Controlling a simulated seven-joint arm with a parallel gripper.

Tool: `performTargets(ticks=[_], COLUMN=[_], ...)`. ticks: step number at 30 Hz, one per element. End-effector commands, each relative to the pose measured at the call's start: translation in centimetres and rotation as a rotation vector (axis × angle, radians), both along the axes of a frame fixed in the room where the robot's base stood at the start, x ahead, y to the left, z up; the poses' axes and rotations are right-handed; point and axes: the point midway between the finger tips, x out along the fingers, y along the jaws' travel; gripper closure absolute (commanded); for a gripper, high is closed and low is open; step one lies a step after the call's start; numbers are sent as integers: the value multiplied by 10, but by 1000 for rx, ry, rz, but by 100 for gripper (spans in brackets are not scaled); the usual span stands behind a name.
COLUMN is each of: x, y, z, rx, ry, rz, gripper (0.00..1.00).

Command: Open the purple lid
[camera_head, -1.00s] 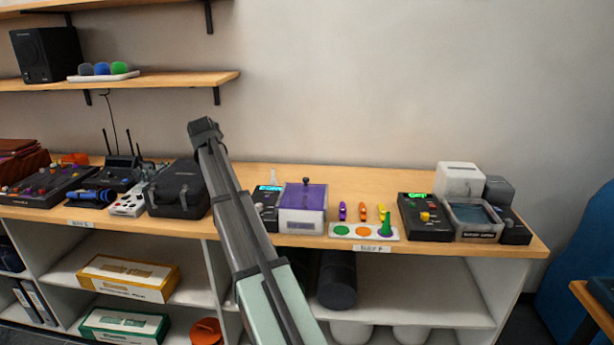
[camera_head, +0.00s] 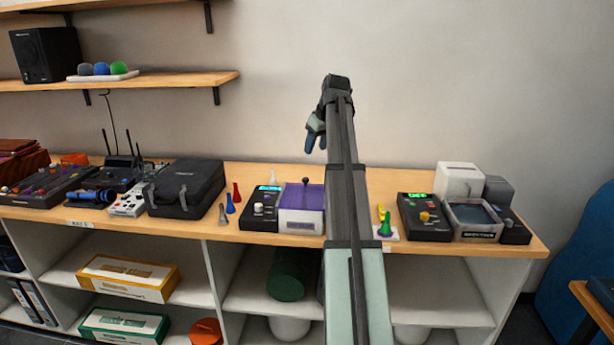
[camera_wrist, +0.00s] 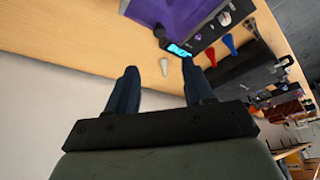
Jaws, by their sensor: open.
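The purple lid (camera_head: 304,196) lies shut on a pale box (camera_head: 301,222) on the wooden counter, with a small dark knob (camera_head: 305,181) on top. My arm passes in front of the box's right side. In the wrist view the purple lid (camera_wrist: 180,14) shows at the top edge, partly cut off. My gripper (camera_head: 314,133) is raised above and behind the box, to the right of the knob in the head view. In the wrist view its two dark blue fingers (camera_wrist: 160,86) are spread apart with nothing between them.
A black device (camera_head: 260,209) with a lit display stands left of the box. Small red, blue and grey pieces (camera_head: 230,204) stand further left, beside a black case (camera_head: 186,187). A green cone (camera_head: 386,224) and another black device (camera_head: 424,217) are to the right. A white cone (camera_wrist: 164,67) stands behind.

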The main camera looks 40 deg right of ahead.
Motion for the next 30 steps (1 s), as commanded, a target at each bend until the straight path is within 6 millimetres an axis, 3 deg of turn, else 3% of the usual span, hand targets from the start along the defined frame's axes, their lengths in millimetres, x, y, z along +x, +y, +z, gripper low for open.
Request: performTargets(ticks=[7,21,30], x=[3,34,47], y=[-1,-1,-1], z=[-16,-90,-121], rx=[8,7,6], ry=[6,5,4], rz=[4,3,2], gripper=[48,48,48])
